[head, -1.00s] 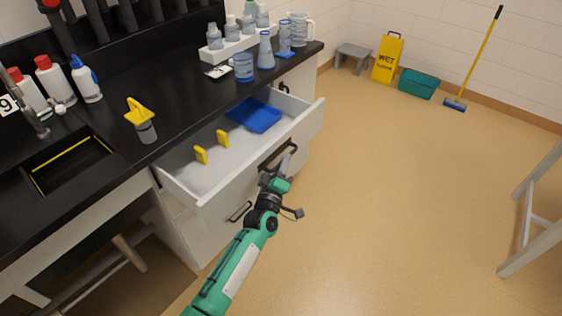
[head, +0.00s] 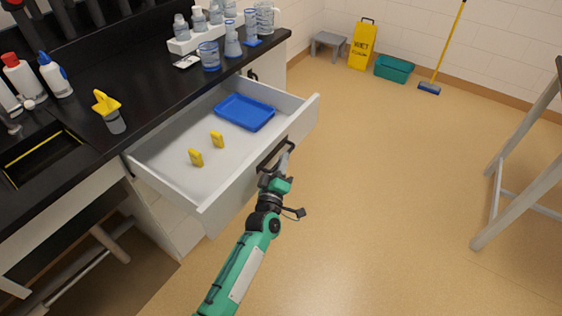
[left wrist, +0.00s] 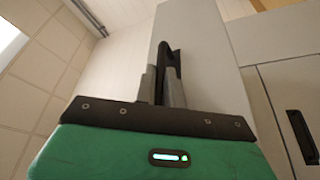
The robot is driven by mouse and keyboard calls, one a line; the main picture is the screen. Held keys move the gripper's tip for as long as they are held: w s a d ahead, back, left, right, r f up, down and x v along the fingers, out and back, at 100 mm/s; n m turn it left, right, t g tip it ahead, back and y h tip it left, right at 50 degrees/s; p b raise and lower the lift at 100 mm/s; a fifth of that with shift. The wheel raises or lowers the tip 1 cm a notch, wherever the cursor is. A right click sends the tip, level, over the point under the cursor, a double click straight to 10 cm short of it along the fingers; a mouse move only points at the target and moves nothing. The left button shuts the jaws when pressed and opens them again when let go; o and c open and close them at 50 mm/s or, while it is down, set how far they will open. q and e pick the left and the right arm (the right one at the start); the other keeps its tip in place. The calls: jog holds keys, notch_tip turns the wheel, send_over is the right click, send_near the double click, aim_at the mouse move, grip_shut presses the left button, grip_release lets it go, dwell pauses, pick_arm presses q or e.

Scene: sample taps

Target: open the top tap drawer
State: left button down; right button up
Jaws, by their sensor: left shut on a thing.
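The top drawer (head: 215,193) is pulled well out from under the black counter in the head view. Its white front has a dark bar handle (head: 270,156). My left gripper (head: 285,160) is shut on that handle. In the left wrist view the fingers (left wrist: 165,85) close around the dark handle (left wrist: 163,60) against the pale drawer front (left wrist: 205,60). Inside the drawer lie a blue tray (head: 245,112) and two small yellow things (head: 217,139). My right gripper is not in view.
The black counter (head: 150,100) holds bottles, a beaker (head: 209,56), a flask and a yellow-topped container (head: 108,112). A sink (head: 45,158) is at left. The tan floor (head: 380,180) in front is clear. A pale stand (head: 515,165) is at far right.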

pick_arm(q)
jog(key=c, duration=1.5)
grip_release()
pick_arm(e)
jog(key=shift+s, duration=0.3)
pick_arm(q)
jog(key=b+v, duration=0.1)
jog(key=v, duration=1.2)
jog(key=shift+s+f, duration=0.1)
jog(key=shift+s, duration=0.3)
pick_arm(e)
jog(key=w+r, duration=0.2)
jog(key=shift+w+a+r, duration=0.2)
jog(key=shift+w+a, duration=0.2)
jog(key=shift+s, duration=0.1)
